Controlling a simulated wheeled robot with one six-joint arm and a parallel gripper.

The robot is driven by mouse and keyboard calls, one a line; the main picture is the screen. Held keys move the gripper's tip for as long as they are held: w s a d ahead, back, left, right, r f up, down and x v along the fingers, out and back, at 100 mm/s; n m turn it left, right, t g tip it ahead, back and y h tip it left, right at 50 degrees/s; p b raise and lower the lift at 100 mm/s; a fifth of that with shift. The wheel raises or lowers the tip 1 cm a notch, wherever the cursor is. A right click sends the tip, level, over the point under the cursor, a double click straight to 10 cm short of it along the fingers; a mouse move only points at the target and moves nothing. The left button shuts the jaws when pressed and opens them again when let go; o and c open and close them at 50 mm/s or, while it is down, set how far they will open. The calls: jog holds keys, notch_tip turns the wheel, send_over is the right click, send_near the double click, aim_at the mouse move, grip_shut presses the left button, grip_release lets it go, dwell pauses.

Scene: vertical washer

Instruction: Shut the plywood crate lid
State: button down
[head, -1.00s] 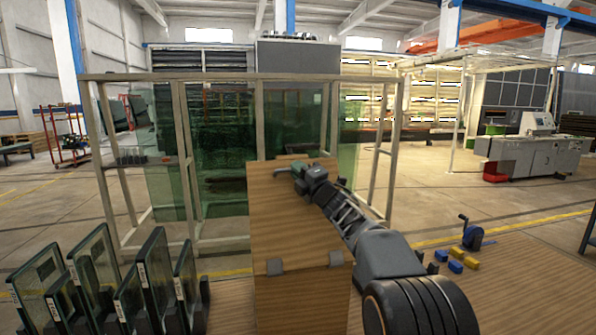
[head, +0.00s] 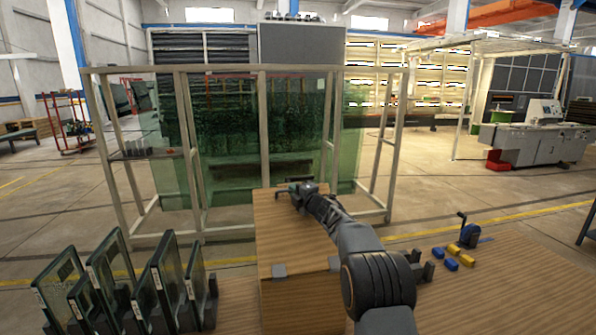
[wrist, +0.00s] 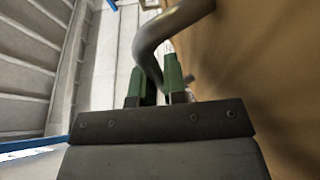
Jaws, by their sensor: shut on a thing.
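The plywood crate (head: 303,302) stands in the lower middle of the head view. Its lid (head: 292,238) is joined by two grey hinges at the near edge and slopes up and away, tilted. My gripper (head: 296,187) is at the lid's far edge, with my arm reaching over the lid's right side. In the wrist view, my gripper's green fingers (wrist: 154,78) are shut on a bent grey metal handle (wrist: 151,42), and the wooden lid face fills the right side (wrist: 256,60). The crate's inside and the gap under the lid are hidden.
Glass panes in a rack (head: 118,285) stand left of the crate. A blue hand-cranked device (head: 468,235) and small blue and yellow blocks (head: 452,257) lie right. A metal frame with green glass (head: 262,130) stands behind the crate.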

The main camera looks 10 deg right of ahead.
aim_at(298, 223)
jog(key=w+f+m+g+h+p, duration=0.1)
jog(key=w+f+g, duration=0.4)
jog(key=f, duration=0.7)
jog(key=shift+w+f+m+h+p, duration=0.25)
jog(key=shift+w+m+h+p, duration=0.2)
jog(key=shift+w+m, duration=0.2)
jog(key=shift+f, duration=0.2)
jog(key=c, duration=1.6)
grip_release()
jog(key=shift+o, duration=0.7)
jog(key=shift+w+f, duration=0.1)
jog(key=shift+w, duration=0.05)
jog(key=b+v, duration=0.6)
jog(key=v, duration=0.8)
jog(key=shift+w, duration=0.15)
